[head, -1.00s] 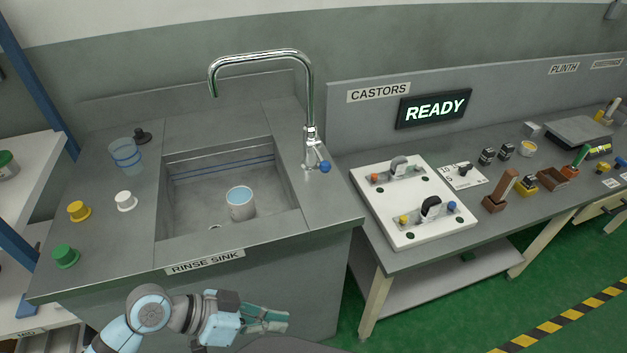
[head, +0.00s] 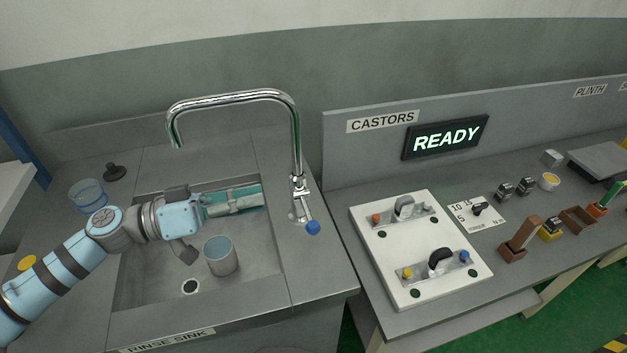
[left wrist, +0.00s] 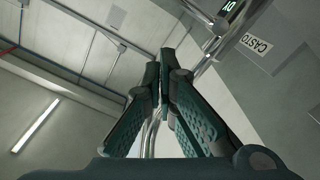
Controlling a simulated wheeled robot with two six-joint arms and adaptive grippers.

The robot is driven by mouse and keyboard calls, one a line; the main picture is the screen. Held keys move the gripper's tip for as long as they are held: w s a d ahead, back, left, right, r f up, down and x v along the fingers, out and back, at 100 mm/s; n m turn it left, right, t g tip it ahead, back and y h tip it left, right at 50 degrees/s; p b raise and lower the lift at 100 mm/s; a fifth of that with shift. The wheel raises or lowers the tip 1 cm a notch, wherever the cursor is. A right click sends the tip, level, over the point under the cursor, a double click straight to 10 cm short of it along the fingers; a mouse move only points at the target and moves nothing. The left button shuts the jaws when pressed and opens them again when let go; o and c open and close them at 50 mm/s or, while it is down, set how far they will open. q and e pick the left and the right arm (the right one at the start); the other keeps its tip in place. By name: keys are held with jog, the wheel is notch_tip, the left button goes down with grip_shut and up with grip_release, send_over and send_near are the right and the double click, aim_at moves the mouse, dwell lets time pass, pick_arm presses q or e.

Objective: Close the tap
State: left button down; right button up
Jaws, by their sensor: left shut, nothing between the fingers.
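The chrome tap (head: 297,150) stands on the right side of the sink deck, its curved spout reaching left over the basin. Its lever ends in a blue knob (head: 313,227) at the lower right of the tap body. No water stream shows under the spout. My left gripper (head: 262,196) is shut and empty, held over the basin, its tips left of the tap body and apart from the knob. In the left wrist view the shut fingers (left wrist: 158,72) point up, with chrome pipe (left wrist: 208,55) behind them. My right gripper is not in view.
A light cup (head: 220,256) stands in the sink basin (head: 262,278), near the drain. A clear blue-ringed beaker (head: 88,196) and a dark stopper (head: 115,172) are on the left deck. A white panel (head: 405,295) with castors lies on the bench to the right.

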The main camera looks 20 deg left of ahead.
pick_arm(q)
jog(key=w, duration=0.1)
jog(key=r+p, duration=0.1)
jog(key=p, duration=0.1)
send_over(307, 210)
jog(key=shift+r, duration=0.1)
jog(key=s+f, duration=0.2)
jog(key=f, duration=0.1)
jog(key=shift+s+f, duration=0.3)
jog(key=shift+s, duration=0.05)
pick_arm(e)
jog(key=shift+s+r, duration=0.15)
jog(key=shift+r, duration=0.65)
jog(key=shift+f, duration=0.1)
pick_arm(q)
jog(key=b, duration=0.1)
jog(key=f+b, duration=0.1)
jog(key=b, duration=0.1)
jog(key=shift+s+f+m, duration=0.25)
jog(key=shift+s+m, duration=0.1)
jog(key=shift+m, duration=0.05)
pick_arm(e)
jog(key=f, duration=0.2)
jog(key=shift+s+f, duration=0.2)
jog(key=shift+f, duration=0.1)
